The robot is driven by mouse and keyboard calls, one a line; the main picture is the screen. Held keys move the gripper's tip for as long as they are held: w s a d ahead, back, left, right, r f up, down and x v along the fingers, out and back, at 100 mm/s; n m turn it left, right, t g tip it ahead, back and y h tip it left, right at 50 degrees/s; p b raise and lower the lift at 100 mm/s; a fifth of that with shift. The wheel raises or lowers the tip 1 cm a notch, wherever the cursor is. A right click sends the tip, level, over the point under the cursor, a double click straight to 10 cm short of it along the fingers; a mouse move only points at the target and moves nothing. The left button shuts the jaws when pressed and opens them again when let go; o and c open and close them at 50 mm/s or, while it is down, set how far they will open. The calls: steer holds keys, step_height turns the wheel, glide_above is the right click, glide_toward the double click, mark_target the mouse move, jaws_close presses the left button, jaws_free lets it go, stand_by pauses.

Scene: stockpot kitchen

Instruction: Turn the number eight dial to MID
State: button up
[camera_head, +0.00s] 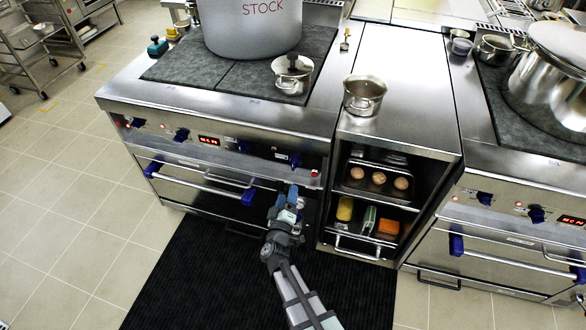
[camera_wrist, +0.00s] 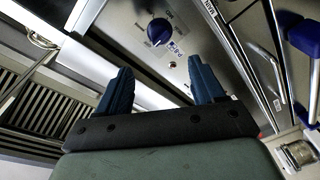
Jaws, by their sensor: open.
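The rightmost dial (camera_head: 295,160) is just above my gripper (camera_head: 291,190). In the wrist view a single blue dial (camera_wrist: 158,32) with a pale pointer line shows on the steel panel, beyond the fingertips and about midway between them. My gripper (camera_wrist: 160,68) is open and empty, its two blue fingers apart and not touching the dial.
A red display (camera_head: 208,140) sits on the panel. Oven handles (camera_head: 205,186) with blue ends jut out below it. A stock pot (camera_head: 250,28) and small pot (camera_head: 292,75) stand on the stove. An open cabinet (camera_head: 335,215) is to the right. A black mat (camera_head: 190,270) covers the floor.

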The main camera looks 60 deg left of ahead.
mark_target(293, 167)
steer(key=x, duration=1.2)
steer(key=shift+w+a, duration=0.25)
steer(key=shift+a, duration=0.05)
steer(key=c, duration=1)
